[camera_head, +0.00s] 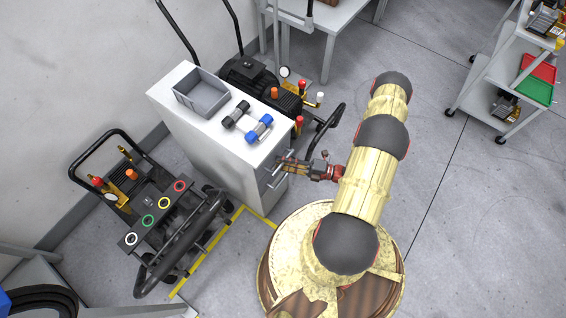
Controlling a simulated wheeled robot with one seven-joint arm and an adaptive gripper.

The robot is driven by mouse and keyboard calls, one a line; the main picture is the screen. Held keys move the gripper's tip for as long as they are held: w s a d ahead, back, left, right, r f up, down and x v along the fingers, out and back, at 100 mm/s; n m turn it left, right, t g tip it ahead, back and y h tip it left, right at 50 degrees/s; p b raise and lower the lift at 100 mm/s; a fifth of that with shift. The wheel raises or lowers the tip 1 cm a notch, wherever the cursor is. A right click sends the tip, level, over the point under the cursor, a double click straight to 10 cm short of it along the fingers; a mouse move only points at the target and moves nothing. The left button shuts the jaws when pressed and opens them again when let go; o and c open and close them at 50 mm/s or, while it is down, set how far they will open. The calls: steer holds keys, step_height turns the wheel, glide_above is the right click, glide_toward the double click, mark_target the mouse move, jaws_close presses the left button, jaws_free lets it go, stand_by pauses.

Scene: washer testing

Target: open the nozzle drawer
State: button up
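A tall white cabinet (230,165) stands left of my arm. Its narrow drawer front (270,197) faces my arm, with metal handles (275,182) on it. I cannot read which of its drawers is the nozzle drawer. My gripper (287,163) is at the upper part of this front, its fingertips close to or at a handle. The fingers are too small and overlapped to tell whether they are open or shut, or touching the handle. No drawer stands clearly pulled out.
On the cabinet top are a grey bin (202,92) and dumbbell-shaped parts in black (236,115) and blue (259,128). A pressure washer (160,215) with coloured rings stands left. Another washer (262,85) stands behind the cabinet. Floor right of my arm is clear; a cart (490,75) stands far right.

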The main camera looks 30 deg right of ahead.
steer(key=shift+c, duration=1.2)
jaws_close()
